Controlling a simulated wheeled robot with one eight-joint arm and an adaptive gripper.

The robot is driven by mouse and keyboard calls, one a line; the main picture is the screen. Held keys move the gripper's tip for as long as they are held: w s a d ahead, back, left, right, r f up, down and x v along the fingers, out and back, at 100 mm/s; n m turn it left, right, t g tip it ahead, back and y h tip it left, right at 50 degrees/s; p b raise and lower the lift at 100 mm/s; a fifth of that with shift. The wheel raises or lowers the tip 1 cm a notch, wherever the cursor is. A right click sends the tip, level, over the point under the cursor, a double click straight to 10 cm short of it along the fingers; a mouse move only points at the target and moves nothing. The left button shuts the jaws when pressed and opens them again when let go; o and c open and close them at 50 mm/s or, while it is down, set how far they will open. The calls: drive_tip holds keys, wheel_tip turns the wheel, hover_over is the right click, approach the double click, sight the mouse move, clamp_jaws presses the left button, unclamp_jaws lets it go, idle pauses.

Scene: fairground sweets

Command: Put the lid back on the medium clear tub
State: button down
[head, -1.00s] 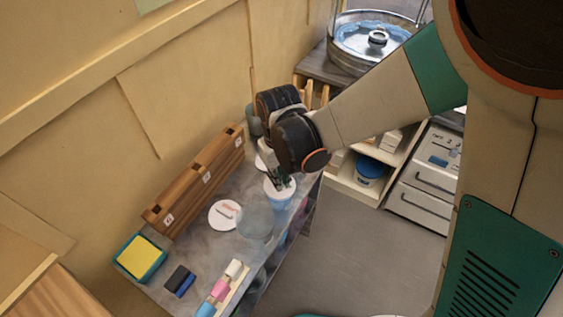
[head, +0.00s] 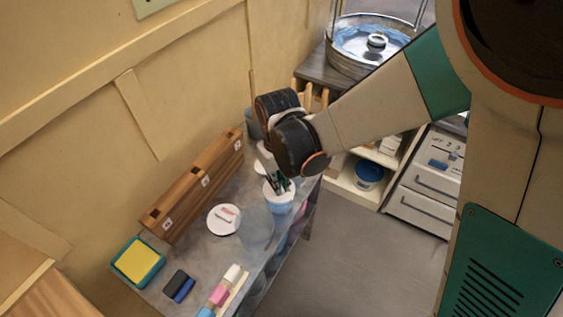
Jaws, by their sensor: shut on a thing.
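My gripper (head: 279,185) points down over the counter, its dark fingers at a white round lid (head: 271,192). It is shut on what looks like this lid, though the fingers and wrist partly hide the grip. The lid is at the top of a small tub with a bluish-white body (head: 279,206). I cannot tell whether the lid is fully seated or just above the rim. A wider clear tub (head: 257,227) stands just nearer, and looks open. A white disc with pink marks (head: 224,220) lies flat to its left.
A wooden rack (head: 195,186) with numbered tags runs along the wall. A yellow sponge in a teal tray (head: 138,262), a dark-and-blue block (head: 179,286) and a row of coloured pieces (head: 219,295) occupy the near end. Another pale disc is partly hidden behind my wrist.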

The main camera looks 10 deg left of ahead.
drive_tip(key=c, duration=1.6)
unclamp_jaws()
drive_tip(key=shift+c, duration=0.2)
drive_tip(key=shift+o, duration=0.6)
drive_tip(key=o, duration=0.4)
drive_tip(key=shift+c, duration=0.2)
drive_tip(key=shift+r, duration=0.1)
drive_tip(key=shift+r+p, duration=2.3)
drive_tip(key=shift+r, duration=1.15)
drive_tip(key=shift+c, duration=0.4)
